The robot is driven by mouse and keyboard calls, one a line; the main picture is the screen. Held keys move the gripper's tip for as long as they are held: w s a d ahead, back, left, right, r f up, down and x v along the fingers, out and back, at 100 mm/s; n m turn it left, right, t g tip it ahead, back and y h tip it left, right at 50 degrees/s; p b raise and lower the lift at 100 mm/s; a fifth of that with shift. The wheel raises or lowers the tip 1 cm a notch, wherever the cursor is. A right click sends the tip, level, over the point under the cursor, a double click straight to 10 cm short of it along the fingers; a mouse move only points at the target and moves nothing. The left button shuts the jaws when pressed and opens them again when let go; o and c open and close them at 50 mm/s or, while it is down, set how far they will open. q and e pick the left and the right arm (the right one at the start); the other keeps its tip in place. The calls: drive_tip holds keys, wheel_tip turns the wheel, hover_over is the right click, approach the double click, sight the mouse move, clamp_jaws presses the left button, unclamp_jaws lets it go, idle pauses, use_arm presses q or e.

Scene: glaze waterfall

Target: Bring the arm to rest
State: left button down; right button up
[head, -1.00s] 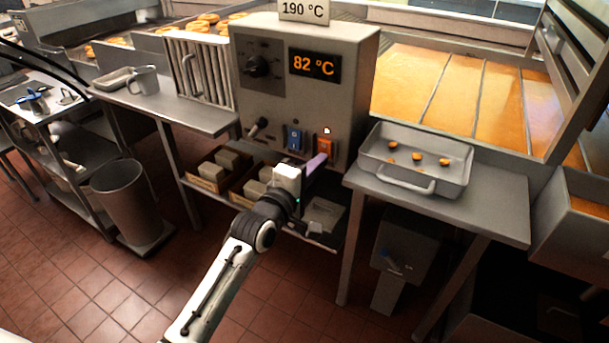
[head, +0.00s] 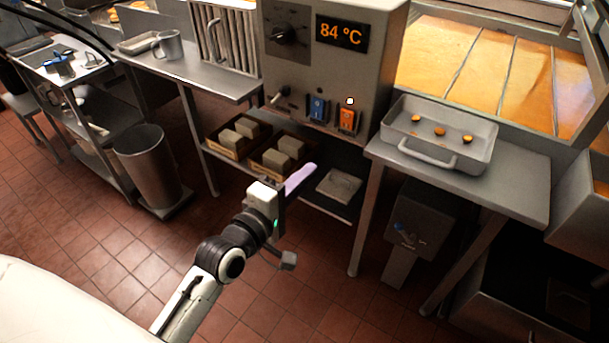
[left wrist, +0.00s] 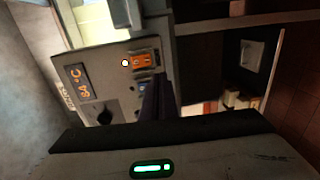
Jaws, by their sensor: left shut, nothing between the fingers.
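My left arm comes in from the bottom left of the head view. Its gripper (head: 300,180) is in the air in front of the lower shelf, apart from the control box. The purple fingers are together with nothing between them. In the left wrist view the dark fingers (left wrist: 157,105) also show closed. The control box (head: 385,60) reads 84 °C. It has a dark knob (head: 283,34), a small lever (head: 280,95), a blue switch (head: 317,108) and an orange switch (head: 347,119) with a lit lamp above it. My right gripper is not in view.
A grey tray (head: 477,150) with a few small orange-brown pieces stands on the right-hand table. Crates of pale blocks (head: 290,147) sit on the lower shelf. A bin (head: 150,165) and a mug (head: 167,45) are at left. The tiled floor in front is clear.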

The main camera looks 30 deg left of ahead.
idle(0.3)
use_arm(q)
drive_tip(key=s+d+f+m+g, duration=0.2)
drive_tip(key=s+f+m+g, duration=0.2)
drive_tip(key=s+f+m, duration=0.5)
drive_tip(key=s+d+f+m+g, duration=0.3)
drive_tip(key=s+f+m, duration=0.6)
drive_tip(key=s+f, duration=0.5)
wheel_tip(320, 180, down, 3)
drive_tip(key=shift+r+m+g, duration=0.1)
drive_tip(key=shift+m+g, duration=0.2)
drive_tip(key=shift+g, duration=0.5)
